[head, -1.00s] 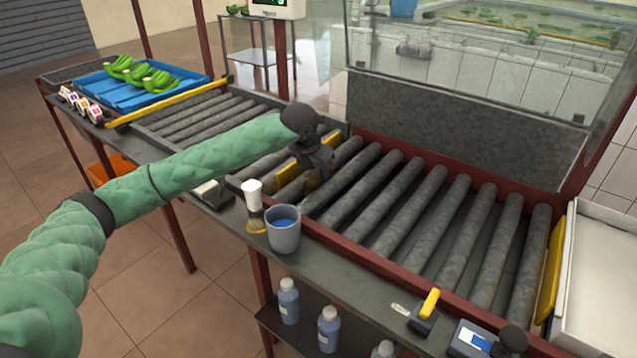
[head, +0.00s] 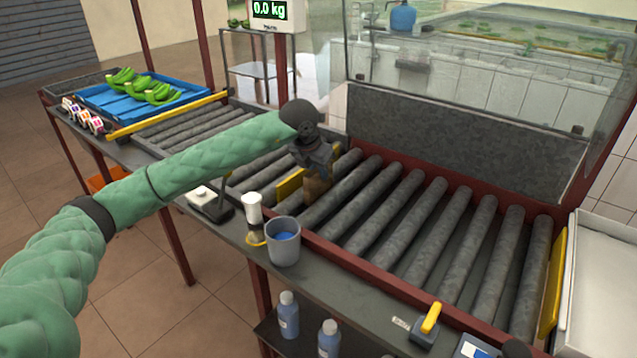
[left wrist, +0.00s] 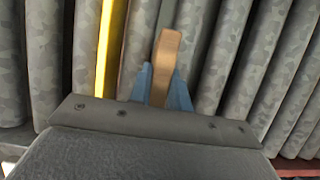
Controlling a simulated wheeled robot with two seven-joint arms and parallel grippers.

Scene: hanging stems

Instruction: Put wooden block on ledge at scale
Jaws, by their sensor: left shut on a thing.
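The wooden block (left wrist: 165,62) is a slim brown piece between the blue fingertips of my left gripper (left wrist: 160,88) in the left wrist view. In the head view my left gripper (head: 315,165) is over the roller conveyor, and the block (head: 318,190) shows partly below it as a brown patch. The gripper is shut on the block. A yellow bar (head: 290,186) lies just left of it; it also shows in the left wrist view (left wrist: 108,45). The scale display (head: 270,10) reads 0.0 kg at the top.
Grey rollers (head: 395,210) run right to a white tray (head: 600,270). A blue tray (head: 190,98) holds green bananas at far left.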

